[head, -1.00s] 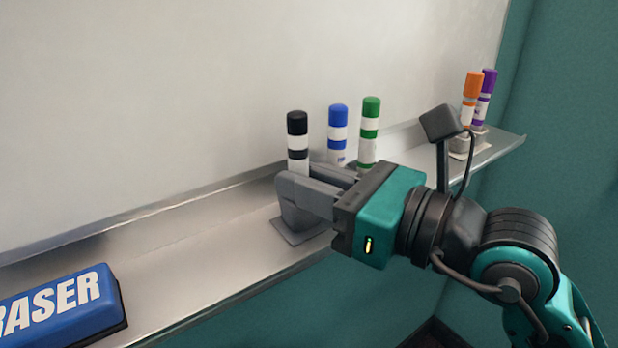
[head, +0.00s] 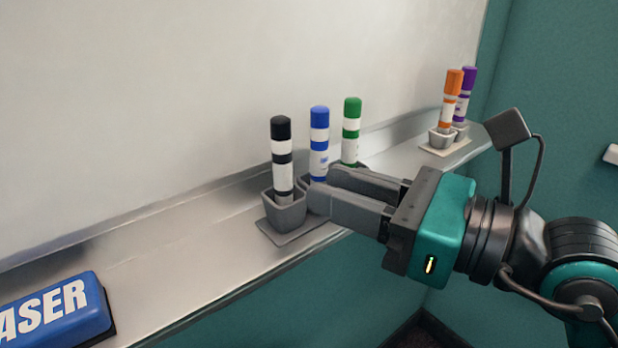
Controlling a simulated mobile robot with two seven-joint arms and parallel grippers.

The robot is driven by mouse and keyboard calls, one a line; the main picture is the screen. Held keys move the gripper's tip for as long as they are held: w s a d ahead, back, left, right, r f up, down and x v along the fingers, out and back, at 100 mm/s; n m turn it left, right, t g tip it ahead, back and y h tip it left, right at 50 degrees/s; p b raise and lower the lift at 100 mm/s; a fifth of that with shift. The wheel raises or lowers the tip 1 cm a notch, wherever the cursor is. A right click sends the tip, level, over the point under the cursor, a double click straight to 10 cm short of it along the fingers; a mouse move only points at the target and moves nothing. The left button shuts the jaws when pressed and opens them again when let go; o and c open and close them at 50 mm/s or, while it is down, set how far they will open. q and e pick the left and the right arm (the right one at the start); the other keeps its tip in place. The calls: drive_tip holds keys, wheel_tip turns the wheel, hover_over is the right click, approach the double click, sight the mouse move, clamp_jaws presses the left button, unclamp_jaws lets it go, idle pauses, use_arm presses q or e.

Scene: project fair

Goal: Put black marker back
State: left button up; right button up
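The black marker (head: 282,165) stands upright, cap up, in a square grey cup (head: 284,213) at the left end of a holder on the whiteboard's metal ledge. My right gripper (head: 324,182) is just right of that cup, apart from the black marker. Its two fingers are parted with nothing seen between them, and they hide part of the holder. My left gripper is out of view.
A blue marker (head: 319,145) and a green marker (head: 351,130) stand in the same holder, close to my fingers. Orange (head: 451,98) and purple (head: 467,92) markers stand in a far holder. A blue eraser (head: 55,315) lies at the lower left. The ledge between is clear.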

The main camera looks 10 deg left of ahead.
drive_tip(key=shift+s+d, duration=0.25)
drive_tip(key=shift+d, duration=0.45)
drive_tip(key=w+d+f+m+t+h, duration=0.4)
drive_tip(key=d+f+m+t, duration=0.3)
drive_tip(key=m, duration=1.1)
drive_tip(key=w+d+f+m+t+h, duration=0.4)
drive_tip(key=d+f+m+t, duration=0.25)
drive_tip(key=m, duration=1.15)
drive_tip(key=s+d+f+m+g+h, duration=0.2)
drive_tip(key=s+f+m+g+h, duration=0.1)
drive_tip(key=f, duration=0.9)
drive_tip(key=s+d+f+m+g+h, duration=0.2)
drive_tip(key=s+f+m+g, duration=0.3)
drive_tip(key=f, duration=0.8)
drive_tip(key=s+m+h, duration=0.1)
drive_tip(key=s+m, duration=0.1)
drive_tip(key=m, duration=0.1)
drive_tip(key=shift+s+d+m, duration=0.2)
drive_tip(key=shift+s+m, duration=0.1)
drive_tip(key=shift+s, duration=0.05)
